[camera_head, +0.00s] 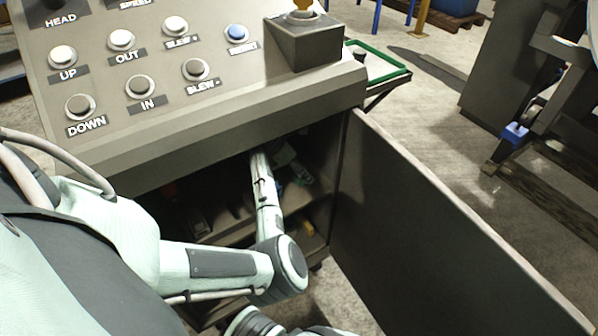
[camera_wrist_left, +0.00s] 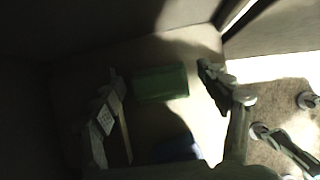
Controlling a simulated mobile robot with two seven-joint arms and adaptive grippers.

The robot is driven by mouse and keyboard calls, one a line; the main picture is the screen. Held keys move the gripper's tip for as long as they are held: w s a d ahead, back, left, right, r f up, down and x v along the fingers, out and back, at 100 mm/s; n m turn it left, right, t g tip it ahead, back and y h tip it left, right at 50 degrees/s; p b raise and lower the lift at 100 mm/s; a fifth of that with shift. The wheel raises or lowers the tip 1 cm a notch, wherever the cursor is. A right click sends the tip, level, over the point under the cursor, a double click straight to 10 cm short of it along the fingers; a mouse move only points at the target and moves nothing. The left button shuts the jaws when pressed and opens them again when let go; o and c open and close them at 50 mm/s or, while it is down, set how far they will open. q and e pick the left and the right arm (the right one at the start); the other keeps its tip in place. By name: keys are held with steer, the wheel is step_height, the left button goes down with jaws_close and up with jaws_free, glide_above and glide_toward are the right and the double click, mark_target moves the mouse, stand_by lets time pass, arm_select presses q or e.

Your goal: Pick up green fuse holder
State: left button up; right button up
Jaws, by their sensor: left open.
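The green fuse holder (camera_wrist_left: 161,83) is a dark green block lying on a pale shelf inside the cabinet, in the left wrist view. My left gripper (camera_wrist_left: 160,74) is open, with one finger to the left of the block and one to its right. Both fingers look apart from it; how high they are above the shelf I cannot tell. In the head view my left arm reaches into the dark cabinet under the panel, and the gripper (camera_head: 292,168) is mostly in shadow. I cannot make out the fuse holder there. My right gripper does not show.
A blue item (camera_wrist_left: 182,148) lies near the holder, partly in shadow. The cabinet door (camera_head: 430,230) stands open on the right. The button panel (camera_head: 150,60) overhangs the opening. A lower shelf holds a small yellow thing (camera_head: 307,228). A green-rimmed tray (camera_head: 385,66) is beside the panel.

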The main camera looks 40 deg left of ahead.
arm_select(q)
steer(key=shift+f, duration=0.4)
steer(key=c, duration=1.3)
steer(key=shift+r, duration=0.15)
